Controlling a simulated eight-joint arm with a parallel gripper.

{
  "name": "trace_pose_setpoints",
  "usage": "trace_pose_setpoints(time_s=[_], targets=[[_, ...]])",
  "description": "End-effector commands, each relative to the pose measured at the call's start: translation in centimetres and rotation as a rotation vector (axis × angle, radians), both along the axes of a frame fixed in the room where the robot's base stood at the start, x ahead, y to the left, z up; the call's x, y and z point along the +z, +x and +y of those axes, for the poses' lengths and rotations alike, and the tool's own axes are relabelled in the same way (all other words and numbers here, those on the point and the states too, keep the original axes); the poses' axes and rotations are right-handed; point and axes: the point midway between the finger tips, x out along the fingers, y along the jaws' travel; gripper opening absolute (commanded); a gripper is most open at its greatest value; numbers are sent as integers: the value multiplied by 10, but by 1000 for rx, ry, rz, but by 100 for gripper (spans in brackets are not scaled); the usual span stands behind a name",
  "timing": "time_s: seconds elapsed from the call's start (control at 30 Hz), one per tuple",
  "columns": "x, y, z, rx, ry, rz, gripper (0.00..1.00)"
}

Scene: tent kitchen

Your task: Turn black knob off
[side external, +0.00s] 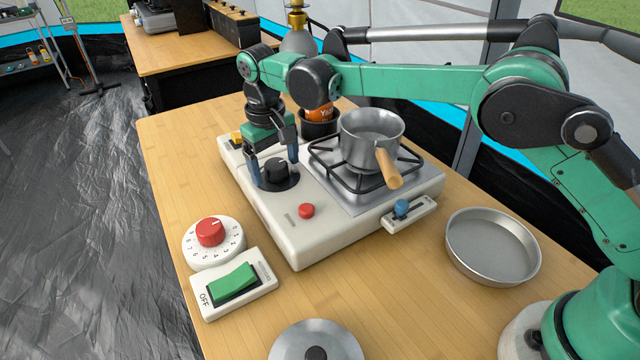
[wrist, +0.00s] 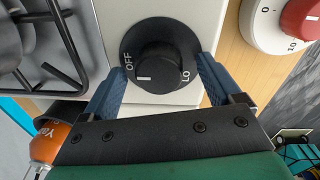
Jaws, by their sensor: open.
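The black knob (side external: 277,170) sits on a round black dial on the cream stove (side external: 310,245). In the wrist view the knob (wrist: 160,68) has a short white mark at the lower left of its face. The dial reads OFF at the left and LO at the lower right; the mark is nearer OFF, but I cannot tell its exact setting. My gripper (side external: 273,165) points down over the dial with its blue fingers open, one on each side of the knob. In the wrist view a gap shows between the fingers and the knob; contact is not clear.
A saucepan (side external: 371,135) with a wooden handle stands on the burner, right of the knob. A red button (side external: 307,210), blue slider (side external: 401,207), red dial (side external: 210,232), green switch (side external: 232,283) and metal pan (side external: 492,247) are nearby. An orange item (side external: 320,114) stands behind.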

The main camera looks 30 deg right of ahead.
Motion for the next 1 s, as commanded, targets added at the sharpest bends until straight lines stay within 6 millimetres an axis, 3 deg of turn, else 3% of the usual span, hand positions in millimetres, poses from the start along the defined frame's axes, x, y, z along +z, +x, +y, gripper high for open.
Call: trace_pose_setpoints(time_s=[0.3,0.47,0.83,1.0], targets=[[40,0,3,0,0,-1,85],[53,-1,3,0,0,-1,85],[54,-1,3,0,0,-1,85],[41,0,2,0,0,0,85]])
